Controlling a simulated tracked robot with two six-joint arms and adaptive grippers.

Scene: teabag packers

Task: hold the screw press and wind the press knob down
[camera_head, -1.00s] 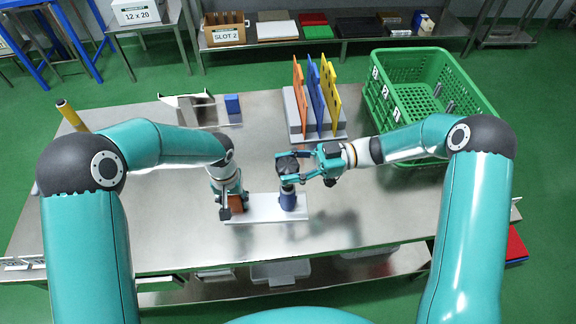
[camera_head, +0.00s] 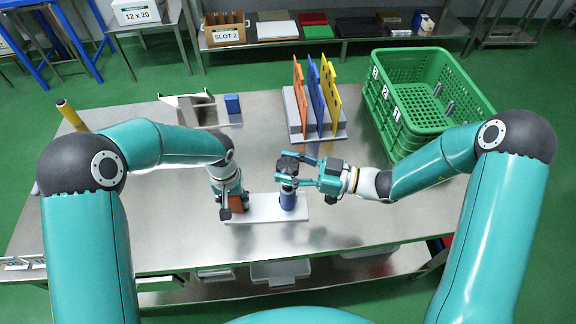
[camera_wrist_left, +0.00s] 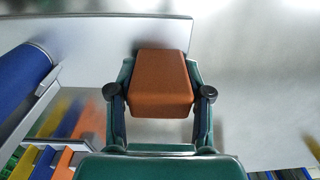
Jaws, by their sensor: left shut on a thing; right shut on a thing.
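The screw press has a white base plate (camera_head: 265,213), an orange-brown block (camera_head: 237,203) at its left end and a blue post (camera_head: 288,201) at its right. A dark press knob (camera_head: 288,164) sits above the blue post. My left gripper (camera_head: 226,203) is shut on the block; the left wrist view shows the block (camera_wrist_left: 163,80) between its two fingers, with the blue post (camera_wrist_left: 22,80) at the left. My right gripper (camera_head: 290,176) reaches in from the right and is shut on the knob, its fingers hiding part of it.
Orange, blue and yellow panels (camera_head: 318,98) stand upright in a grey rack (camera_head: 294,117) behind the press. A green crate (camera_head: 408,132) is at the right back. A small blue block (camera_head: 232,104) lies at the back left. The table (camera_head: 350,225) is clear in front and right of the press.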

